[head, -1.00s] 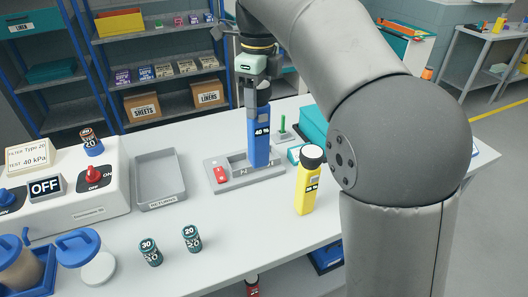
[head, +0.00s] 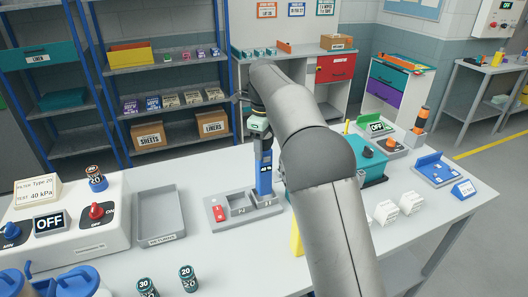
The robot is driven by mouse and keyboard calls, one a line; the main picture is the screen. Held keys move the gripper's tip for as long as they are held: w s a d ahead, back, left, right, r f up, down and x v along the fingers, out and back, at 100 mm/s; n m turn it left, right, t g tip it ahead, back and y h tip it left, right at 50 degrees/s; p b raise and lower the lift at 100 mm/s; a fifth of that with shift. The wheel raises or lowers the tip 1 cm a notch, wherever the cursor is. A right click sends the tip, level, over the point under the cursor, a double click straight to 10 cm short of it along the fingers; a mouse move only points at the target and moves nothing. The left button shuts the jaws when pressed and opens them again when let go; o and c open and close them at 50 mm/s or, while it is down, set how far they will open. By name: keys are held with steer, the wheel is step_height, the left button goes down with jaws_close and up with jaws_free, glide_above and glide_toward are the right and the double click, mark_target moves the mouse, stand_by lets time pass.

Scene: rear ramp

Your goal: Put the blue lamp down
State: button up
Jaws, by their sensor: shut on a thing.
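The blue lamp (head: 264,182) is upright in my gripper (head: 262,147), which is shut on its upper part. The lamp's lower end is at the right-hand slot of the grey holder (head: 228,224). I cannot tell whether it rests on the bottom or hangs just above it. A red item (head: 219,213) lies in the holder's left part, and the middle slot looks empty. A yellow lamp (head: 296,238) stands to the right and nearer, mostly hidden by my arm.
A grey returns tray (head: 160,215) is left of the holder, beside a white control box (head: 75,240) with red and blue knobs. Small dark canisters (head: 187,278) stand in front. A teal box (head: 371,168) and white blocks (head: 386,212) are right of my arm.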

mark_target(264, 165)
steer(key=shift+w+f, duration=0.15)
steer(key=shift+w, duration=0.05)
steer(key=shift+w+f, duration=0.2)
steer(key=shift+f, duration=1.65)
steer(key=o, duration=1.6)
steer(key=shift+f, duration=0.2)
steer(key=shift+o, duration=0.2)
